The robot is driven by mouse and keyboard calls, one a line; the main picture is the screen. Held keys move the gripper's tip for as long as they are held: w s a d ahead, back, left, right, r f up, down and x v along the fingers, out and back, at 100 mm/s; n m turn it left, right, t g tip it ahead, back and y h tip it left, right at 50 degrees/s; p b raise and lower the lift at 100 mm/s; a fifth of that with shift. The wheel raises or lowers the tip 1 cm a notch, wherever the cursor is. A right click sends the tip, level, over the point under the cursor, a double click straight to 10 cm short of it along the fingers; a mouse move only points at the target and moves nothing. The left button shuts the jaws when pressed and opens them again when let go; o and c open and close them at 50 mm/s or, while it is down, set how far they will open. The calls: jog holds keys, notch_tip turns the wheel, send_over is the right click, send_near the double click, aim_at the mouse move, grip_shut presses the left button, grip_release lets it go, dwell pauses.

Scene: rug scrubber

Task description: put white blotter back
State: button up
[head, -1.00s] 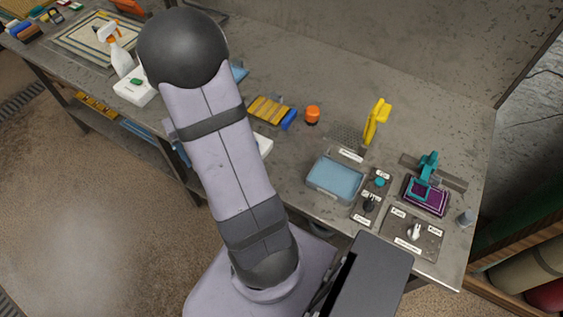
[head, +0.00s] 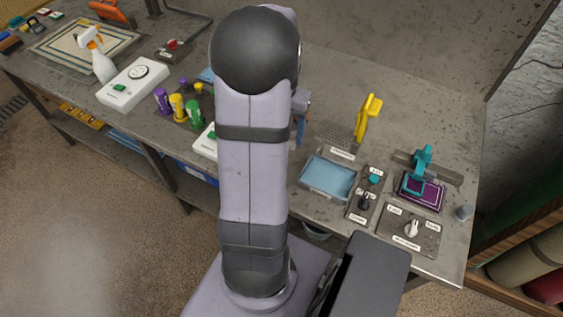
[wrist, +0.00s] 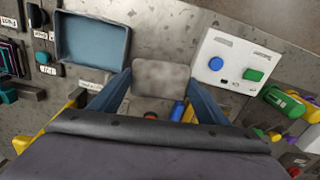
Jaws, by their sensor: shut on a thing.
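My gripper (wrist: 161,90) has its two blue-grey fingers on either side of a pale grey-white rectangular pad, which looks like the white blotter (wrist: 161,74). The fingers are shut on its left and right edges. The pad is held above the grey bench. In the head view my arm hides the pad and most of the gripper; only a small part shows right of the arm.
A blue tray (head: 327,178) sits right of my arm, with a perforated plate (head: 335,134) and yellow tool (head: 369,118) behind it. A teal clamp (head: 422,165) stands farther right. A white button box (wrist: 233,72) lies right of the pad.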

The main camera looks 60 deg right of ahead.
jog(key=shift+s+a+m, duration=0.15)
jog(key=shift+a+m, duration=0.2)
jog(key=shift+m, duration=0.35)
jog(key=shift+f+p, duration=1.2)
jog(key=shift+f, duration=3.85)
jog(key=shift+f, duration=0.15)
jog(key=o, duration=1)
notch_tip(320, 180, up, 12)
jog(key=b, duration=0.3)
jog(key=shift+r, duration=0.2)
